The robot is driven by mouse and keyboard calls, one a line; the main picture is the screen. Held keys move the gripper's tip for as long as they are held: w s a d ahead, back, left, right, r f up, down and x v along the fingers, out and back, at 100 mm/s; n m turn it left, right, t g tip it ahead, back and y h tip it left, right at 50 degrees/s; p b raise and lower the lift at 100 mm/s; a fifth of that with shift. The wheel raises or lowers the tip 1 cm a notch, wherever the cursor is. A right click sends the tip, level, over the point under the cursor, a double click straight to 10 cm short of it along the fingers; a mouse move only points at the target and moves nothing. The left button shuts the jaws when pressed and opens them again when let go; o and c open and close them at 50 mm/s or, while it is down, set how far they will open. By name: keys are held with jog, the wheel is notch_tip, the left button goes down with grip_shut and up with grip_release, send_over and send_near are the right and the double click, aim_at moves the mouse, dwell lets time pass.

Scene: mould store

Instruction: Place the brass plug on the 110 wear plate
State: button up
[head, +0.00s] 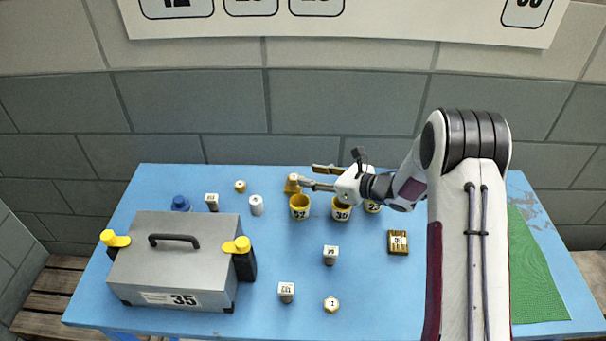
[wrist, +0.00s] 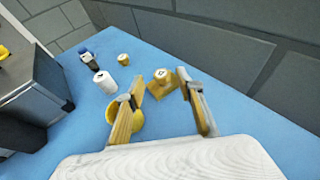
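A brass-coloured piece (head: 292,184) stands at the back of the blue table. In the wrist view it is a short round plug (wrist: 163,76) with a pale marked top, seemingly on a square brass-coloured plate (wrist: 158,93); I cannot read a number there. My gripper (head: 307,176) is open, low over the back of the table. In the wrist view its fingers (wrist: 160,87) are spread, with the plug between or just beyond the tips; I cannot tell which. Another square brown plate (head: 398,242) lies right of centre, its label too small to read.
A white cylinder (head: 256,206), a small brass piece (head: 240,186) and a blue-topped item (head: 181,203) stand left. A grey toolbox (head: 175,265) fills the left front. A green mat (head: 535,270) lies right.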

jog(key=shift+v, duration=2.15)
jog(key=shift+r, duration=0.1)
jog(key=w+d+r+m+t+h, duration=0.25)
jog(key=d+r+m+h, duration=0.45)
jog(key=r+m, duration=0.55)
jog(key=s+d+r+m+h, duration=0.4)
jog(key=s+d+r+m, duration=0.55)
jog(key=m, duration=0.25)
jog(key=s+d+r+m+g+h, duration=0.1)
jog(key=s+r+m+g+h, duration=0.1)
jog(key=s+m, duration=1.25)
jog(key=s+a+f+m+g+y, duration=0.1)
jog(key=s+m, duration=0.3)
jog(key=s, duration=0.6)
jog(key=s+a+f+m+g, duration=0.2)
jog(key=s+a+m, duration=0.1)
jog(key=s, duration=0.7)
jog(key=shift+a+m+y, duration=0.25)
jog(key=shift+m+y, duration=0.15)
